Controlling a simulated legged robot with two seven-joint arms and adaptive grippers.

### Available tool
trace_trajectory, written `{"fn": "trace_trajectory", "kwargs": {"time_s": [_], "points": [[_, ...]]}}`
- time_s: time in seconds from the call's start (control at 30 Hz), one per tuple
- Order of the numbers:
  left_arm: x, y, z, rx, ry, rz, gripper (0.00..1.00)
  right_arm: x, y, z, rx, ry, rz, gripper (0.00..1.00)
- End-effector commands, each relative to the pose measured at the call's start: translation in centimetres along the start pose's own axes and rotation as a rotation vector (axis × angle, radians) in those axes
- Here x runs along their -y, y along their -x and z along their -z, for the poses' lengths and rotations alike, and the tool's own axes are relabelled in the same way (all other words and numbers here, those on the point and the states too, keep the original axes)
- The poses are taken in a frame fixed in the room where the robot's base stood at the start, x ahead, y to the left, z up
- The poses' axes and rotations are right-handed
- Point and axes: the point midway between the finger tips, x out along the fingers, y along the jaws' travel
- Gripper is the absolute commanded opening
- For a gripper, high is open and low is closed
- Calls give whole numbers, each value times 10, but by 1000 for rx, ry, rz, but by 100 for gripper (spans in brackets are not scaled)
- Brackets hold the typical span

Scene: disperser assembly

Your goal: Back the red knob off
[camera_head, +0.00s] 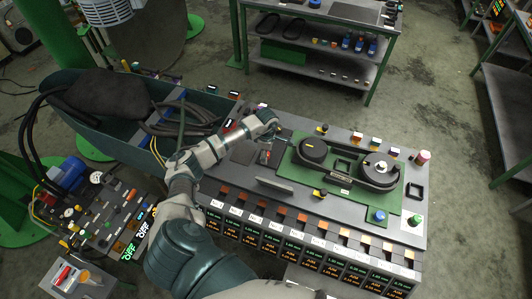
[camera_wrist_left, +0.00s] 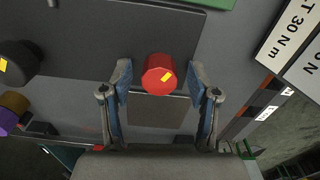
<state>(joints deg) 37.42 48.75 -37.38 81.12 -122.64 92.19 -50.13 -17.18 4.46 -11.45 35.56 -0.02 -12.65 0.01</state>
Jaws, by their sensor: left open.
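My left gripper (camera_wrist_left: 160,80) is open, with one blue-lined finger on each side of the knob and a visible gap on both sides. The knob is between the fingertips, not gripped. In the head view my left gripper (camera_head: 274,129) is over the bench, left of the green plate (camera_head: 330,177). I cannot make out the knob for certain there. My right gripper is not in view.
Two black round parts and a belt (camera_head: 350,166) sit on the green plate. A row of lit displays (camera_head: 300,258) lines the bench front. In the left wrist view a black knob (camera_wrist_left: 18,64) and a purple-and-brown knob (camera_wrist_left: 10,112) are at left, and white torque labels (camera_wrist_left: 290,38) at right.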

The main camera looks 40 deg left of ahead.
Motion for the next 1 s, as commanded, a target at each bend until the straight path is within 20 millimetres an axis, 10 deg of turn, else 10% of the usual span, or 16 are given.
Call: {"fn": "trace_trajectory", "kwargs": {"time_s": [0.3, 0.53, 1.0], "points": [[-1, -4, 2, 3, -1, 1, 58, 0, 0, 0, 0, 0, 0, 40], [-1, -4, 2, 3, 0, 0, 1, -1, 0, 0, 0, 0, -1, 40], [-3, -4, 3, 1, 94, -2, 1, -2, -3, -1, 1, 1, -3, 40]]}}
